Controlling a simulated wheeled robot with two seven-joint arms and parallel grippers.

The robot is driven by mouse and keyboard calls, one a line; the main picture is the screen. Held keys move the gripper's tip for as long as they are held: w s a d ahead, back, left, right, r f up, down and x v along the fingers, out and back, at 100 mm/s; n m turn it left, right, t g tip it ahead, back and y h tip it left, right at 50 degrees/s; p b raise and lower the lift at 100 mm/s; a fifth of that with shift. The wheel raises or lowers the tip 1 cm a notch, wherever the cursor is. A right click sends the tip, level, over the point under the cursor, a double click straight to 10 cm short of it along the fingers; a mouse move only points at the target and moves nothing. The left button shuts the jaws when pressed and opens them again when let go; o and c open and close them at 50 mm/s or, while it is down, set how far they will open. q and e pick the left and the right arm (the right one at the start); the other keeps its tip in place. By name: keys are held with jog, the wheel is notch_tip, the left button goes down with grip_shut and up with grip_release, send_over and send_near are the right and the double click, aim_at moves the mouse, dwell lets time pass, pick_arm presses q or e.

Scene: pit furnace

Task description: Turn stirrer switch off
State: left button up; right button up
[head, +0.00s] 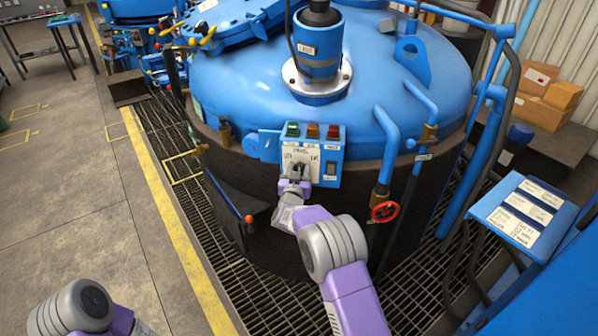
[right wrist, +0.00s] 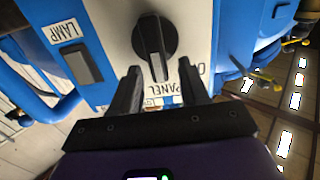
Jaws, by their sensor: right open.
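A blue control box (head: 329,180) with a pale front plate is on the side of the blue furnace vessel. Its black rotary switch knob (head: 298,170) is partly covered by my right gripper (head: 296,186). In the right wrist view the knob (right wrist: 154,40) has a raised bar pointing down the picture, slightly slanted. My right gripper (right wrist: 160,69) is open, its two fingertips either side of the bar's lower end. Whether they touch it I cannot tell. Labels reading "PANEL" and "LAMP" show; another is partly hidden by a finger. My left gripper is out of view.
Green (head: 292,130), orange and red lamps top the box. A dark rocker switch (right wrist: 83,64) sits beside the knob. A blue pipe with a red valve wheel (head: 384,212) stands right of the box, a red-tipped lever (head: 248,219) left. Open floor lies far left.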

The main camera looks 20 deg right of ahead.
jog(key=shift+w, duration=0.1)
grip_shut()
dwell(0.4)
jog(key=n+p, duration=0.2)
jog(key=a+n+p, duration=0.1)
jog(key=n, duration=0.1)
jog(key=shift+w+p, duration=0.2)
jog(key=shift+p, duration=0.15)
jog(key=n, duration=0.1)
jog(key=n+p, duration=0.1)
jog(key=n, duration=0.1)
jog(key=shift+w+a+f, duration=0.15)
jog(key=shift+a+f, duration=0.1)
jog(key=shift+a+f+n+p, duration=0.2)
jog(key=shift+n+p, duration=0.3)
jog(key=shift+n, duration=0.5)
